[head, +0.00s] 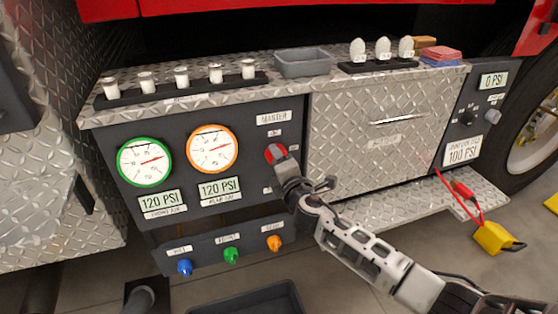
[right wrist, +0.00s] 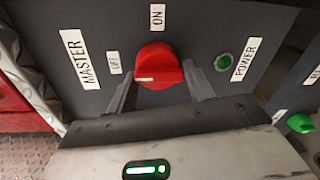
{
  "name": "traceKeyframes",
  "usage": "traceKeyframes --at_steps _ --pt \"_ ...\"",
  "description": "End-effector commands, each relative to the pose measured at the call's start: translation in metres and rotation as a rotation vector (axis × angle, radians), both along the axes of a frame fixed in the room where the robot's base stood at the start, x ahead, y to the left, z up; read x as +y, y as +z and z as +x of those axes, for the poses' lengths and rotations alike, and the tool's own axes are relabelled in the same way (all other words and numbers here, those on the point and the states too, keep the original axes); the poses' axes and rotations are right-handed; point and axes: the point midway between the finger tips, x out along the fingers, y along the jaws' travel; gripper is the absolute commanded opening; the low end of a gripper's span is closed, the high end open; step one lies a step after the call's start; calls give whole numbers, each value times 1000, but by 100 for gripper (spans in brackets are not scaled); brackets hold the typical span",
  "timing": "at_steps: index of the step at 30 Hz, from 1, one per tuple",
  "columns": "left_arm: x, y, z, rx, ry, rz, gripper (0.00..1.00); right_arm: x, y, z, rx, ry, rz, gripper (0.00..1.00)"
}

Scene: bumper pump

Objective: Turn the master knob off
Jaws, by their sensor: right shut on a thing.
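The red master knob (head: 275,153) is on the dark front panel, right of the gauges, under the MASTER label (head: 273,118). In the right wrist view the knob (right wrist: 158,62) sits between the OFF label (right wrist: 114,63) and the POWER label, with the ON label (right wrist: 158,15) beyond it. A white mark shows on the knob's lower left part, towards the OFF side. My right gripper (right wrist: 161,88) is shut on the knob, one finger on each side; it also shows in the head view (head: 281,162). My left gripper is not in view.
A green power light (right wrist: 223,62) is beside the knob. Two gauges (head: 145,162) (head: 212,149) read 120 PSI. Blue, green and orange knobs (head: 231,256) are below. A grey tray (head: 302,62) is on the ledge above, and a drawer (head: 388,137) is to the right.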

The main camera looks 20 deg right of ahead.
Motion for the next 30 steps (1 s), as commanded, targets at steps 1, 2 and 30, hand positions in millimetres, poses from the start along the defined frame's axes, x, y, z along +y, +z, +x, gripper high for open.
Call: traceKeyframes --at_steps 1,2,30 --pt "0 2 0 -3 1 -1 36 -2 5 2 -9 -4 -10 29" --pt "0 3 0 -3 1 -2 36 -2 5 2 -9 -4 -15 29" --pt "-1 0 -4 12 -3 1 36 0 2 -6 -2 0 -25 69"
